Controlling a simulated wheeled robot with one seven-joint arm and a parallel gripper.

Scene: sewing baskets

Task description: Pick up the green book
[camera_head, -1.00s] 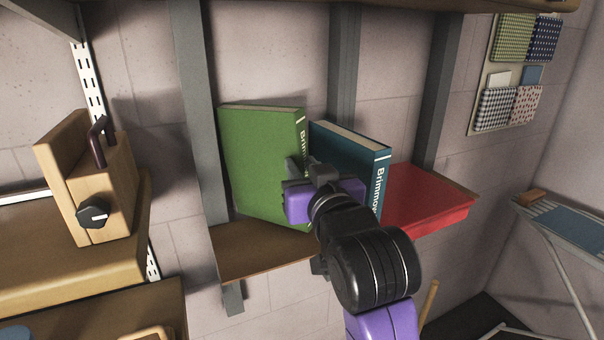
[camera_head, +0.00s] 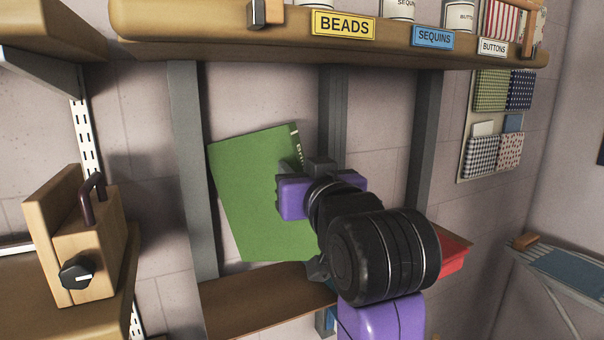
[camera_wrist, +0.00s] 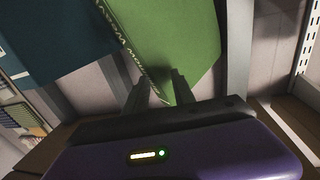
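The green book (camera_head: 255,190) is tilted in the head view, its lower edge near or just above the small wooden shelf; I cannot tell whether they touch. My gripper (camera_head: 308,172) is at its spine side, and my wrist hides part of the book. In the wrist view, the two fingers (camera_wrist: 160,95) lie on either side of the green book (camera_wrist: 185,35) at its spine edge, and they appear shut on it.
The small shelf (camera_head: 250,300) is below. A red book (camera_head: 453,255) lies right of my arm. A dark blue book (camera_wrist: 55,40) shows in the wrist view. An upper shelf (camera_head: 200,30) with labelled containers hangs above. A wooden box (camera_head: 85,240) stands left.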

